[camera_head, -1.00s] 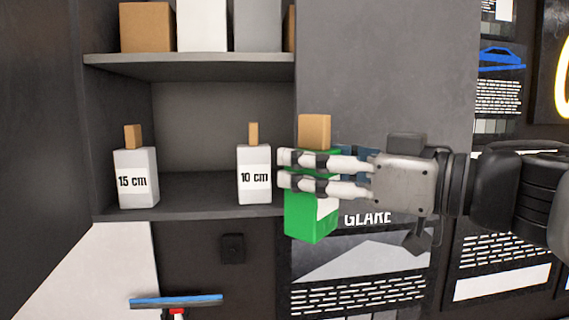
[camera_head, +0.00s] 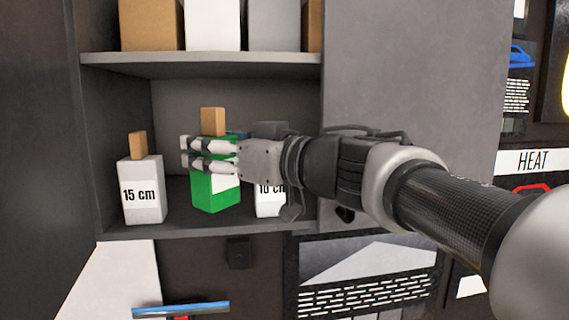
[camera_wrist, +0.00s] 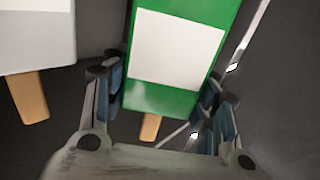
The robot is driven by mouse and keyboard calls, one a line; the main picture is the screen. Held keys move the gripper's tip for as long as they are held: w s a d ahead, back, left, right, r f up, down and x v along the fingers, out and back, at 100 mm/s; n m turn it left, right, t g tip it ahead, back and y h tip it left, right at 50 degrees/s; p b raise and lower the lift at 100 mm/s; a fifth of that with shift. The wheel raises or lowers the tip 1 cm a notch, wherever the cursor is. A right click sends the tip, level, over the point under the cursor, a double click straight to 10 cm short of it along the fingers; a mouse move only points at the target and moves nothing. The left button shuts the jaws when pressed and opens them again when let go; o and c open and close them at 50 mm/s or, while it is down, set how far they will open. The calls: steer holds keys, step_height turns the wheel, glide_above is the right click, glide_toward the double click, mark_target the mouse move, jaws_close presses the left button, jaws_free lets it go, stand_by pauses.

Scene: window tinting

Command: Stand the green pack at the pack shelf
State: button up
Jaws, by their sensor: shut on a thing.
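The green pack (camera_head: 213,192) has a white label and a tan tab (camera_head: 213,121) on top. It stands roughly upright in the shelf bay, in front of the gap between the 15 cm and 10 cm packs. My gripper (camera_head: 189,157) is shut on its upper part, from the right. The pack also fills the middle of the wrist view (camera_wrist: 135,95), between the fingers (camera_wrist: 160,105). The pack shelf (camera_head: 125,234) is the dark lower board. I cannot tell whether the green pack's base touches it.
A white 15 cm pack (camera_head: 141,193) stands to the left. A white 10 cm pack (camera_head: 270,205) stands to the right, partly hidden behind my gripper and wrist. The upper shelf (camera_head: 200,60) above holds several boxes. A blue-edged squeegee (camera_head: 180,309) is below.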

steer(key=shift+w+a, duration=0.2)
steer(key=shift+a, duration=0.15)
steer(key=f, duration=0.1)
steer(key=a+f, duration=0.1)
steer(key=w+f+b, duration=0.1)
steer(key=shift+a+f, duration=0.1)
steer(key=shift+a, duration=0.15)
steer(key=shift+s+d+f, duration=0.1)
steer(key=shift+f, duration=0.15)
steer(key=o, duration=0.9)
steer(key=shift+f, duration=0.1)
steer(key=shift+c, duration=0.2)
